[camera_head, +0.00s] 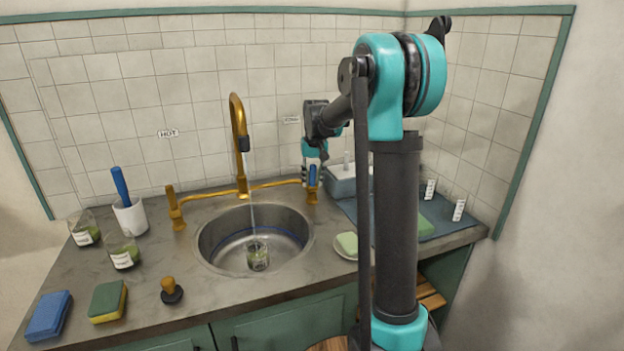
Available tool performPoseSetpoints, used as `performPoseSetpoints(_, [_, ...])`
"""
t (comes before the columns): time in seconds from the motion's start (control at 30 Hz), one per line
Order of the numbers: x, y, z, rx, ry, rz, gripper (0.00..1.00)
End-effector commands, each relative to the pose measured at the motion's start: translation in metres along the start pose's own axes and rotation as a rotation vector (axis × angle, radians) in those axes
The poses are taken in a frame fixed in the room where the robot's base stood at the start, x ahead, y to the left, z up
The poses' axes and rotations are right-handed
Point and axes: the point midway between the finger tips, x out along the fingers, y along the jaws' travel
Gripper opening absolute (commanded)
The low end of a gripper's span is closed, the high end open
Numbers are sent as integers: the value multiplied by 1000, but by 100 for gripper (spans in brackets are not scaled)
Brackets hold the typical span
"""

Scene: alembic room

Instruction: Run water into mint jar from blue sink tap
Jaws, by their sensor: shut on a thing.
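A brass tap spout (240,145) stands behind the round steel sink (210,240). A thin stream of water (250,215) falls from it to a small glass jar (258,258) on the sink floor. The jar's label is too small to read. My gripper (313,180) is at the right end of the brass pipe, shut on the blue tap handle (313,173); its fingers partly hide the handle. The other tap handle (173,205), brass, stands at the left end, below a HOT sign (168,133).
Sponges (50,312) (108,300) and a brass-topped stopper (170,290) lie in front. A soap dish (346,246) and grey box (347,182) are right.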

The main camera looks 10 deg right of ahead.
Motion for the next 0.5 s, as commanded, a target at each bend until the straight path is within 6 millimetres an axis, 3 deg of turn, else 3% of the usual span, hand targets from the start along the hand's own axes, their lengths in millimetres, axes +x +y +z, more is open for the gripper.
performPoseSetpoints(0.47, [1,1,4,1,62,-12,0])
performPoseSetpoints(0.5, [1,1,4,1,62,-12,38])
